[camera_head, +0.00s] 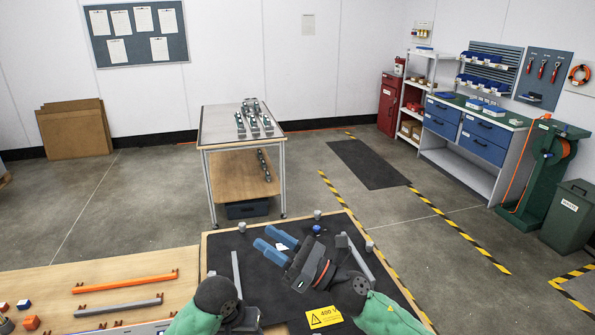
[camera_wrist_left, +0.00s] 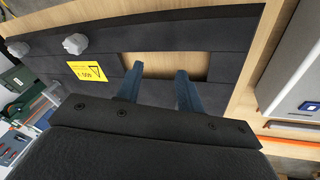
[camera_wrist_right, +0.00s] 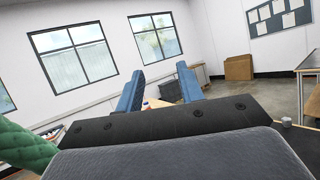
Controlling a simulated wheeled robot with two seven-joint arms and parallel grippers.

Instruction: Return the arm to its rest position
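My right arm comes in from the right in the head view with a green sleeve. Its gripper (camera_head: 270,243) has blue fingers that point left above the black board; in the right wrist view the fingers (camera_wrist_right: 160,88) are apart with nothing between them. My left arm enters at the bottom with a green sleeve and a dark joint; I cannot make out its fingers in the head view. In the left wrist view the left gripper (camera_wrist_left: 158,85) has its fingers apart and empty, in front of the black board (camera_wrist_left: 205,37) and its rectangular opening.
The black board (camera_head: 221,248) has grey knobs and a yellow 400 V label (camera_head: 324,317). Orange (camera_head: 125,283) and grey bars (camera_head: 118,305) lie on the wooden bench at left. A separate table (camera_head: 213,130) stands behind. Open floor lies around it.

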